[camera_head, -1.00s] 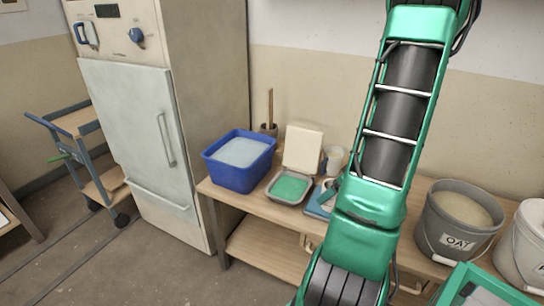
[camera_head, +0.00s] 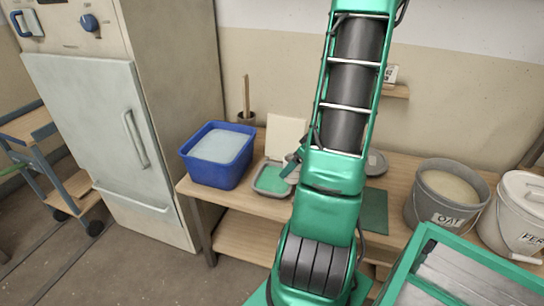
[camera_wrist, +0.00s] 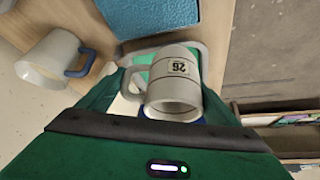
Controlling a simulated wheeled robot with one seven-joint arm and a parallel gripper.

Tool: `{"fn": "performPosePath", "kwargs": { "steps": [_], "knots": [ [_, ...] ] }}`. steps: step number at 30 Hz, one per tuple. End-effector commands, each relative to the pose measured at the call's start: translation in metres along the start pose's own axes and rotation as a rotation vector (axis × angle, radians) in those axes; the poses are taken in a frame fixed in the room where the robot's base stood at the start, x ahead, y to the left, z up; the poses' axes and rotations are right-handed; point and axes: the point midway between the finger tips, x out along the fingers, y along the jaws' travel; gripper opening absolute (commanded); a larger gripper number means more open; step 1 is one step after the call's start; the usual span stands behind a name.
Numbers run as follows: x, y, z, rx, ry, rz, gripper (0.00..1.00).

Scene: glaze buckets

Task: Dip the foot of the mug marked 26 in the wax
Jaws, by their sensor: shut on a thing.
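The mug marked 26 (camera_wrist: 175,78) is pale grey and lies between my gripper's jaws (camera_wrist: 165,100) in the wrist view, with its number upside down. My gripper is shut on it. A shallow grey-rimmed pan (camera_head: 258,188) with a green fill, which looks like the wax, stands on the bench. Its rim shows behind the mug in the wrist view (camera_wrist: 203,50). In the head view my gripper (camera_head: 292,165) is over the pan's right part, and the mug cannot be made out there. I cannot tell whether the foot touches the green fill.
A blue tub (camera_head: 217,170) stands left of the pan, and a cream board (camera_head: 285,135) behind it. Another mug with a blue handle (camera_wrist: 52,60) is at the left of the wrist view. A bucket marked OAT (camera_head: 445,205) and a lidded white bucket (camera_head: 515,225) stand to the right.

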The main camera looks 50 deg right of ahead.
Motion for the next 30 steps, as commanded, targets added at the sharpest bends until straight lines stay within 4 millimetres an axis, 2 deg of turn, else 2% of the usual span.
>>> {"fn": "performPosePath", "kwargs": {
  "steps": [1, 3, 6, 9, 13, 22, 30],
  "knots": [
    [0.008, -0.003, -0.017, -0.044, 0.001, -0.024, 0.54],
    [0.017, -0.008, -0.037, -0.093, 0.001, -0.053, 0.54],
    [0.026, -0.015, -0.06, -0.148, 0.002, -0.084, 0.54],
    [0.032, -0.019, -0.073, -0.179, 0.002, -0.102, 0.54],
    [0.038, -0.021, -0.076, -0.189, 0.001, -0.109, 0.54],
    [0.065, -0.022, -0.059, -0.186, 0.001, -0.111, 0.54],
    [0.063, -0.021, -0.058, -0.188, 0.002, -0.108, 0.54]
  ]
}}
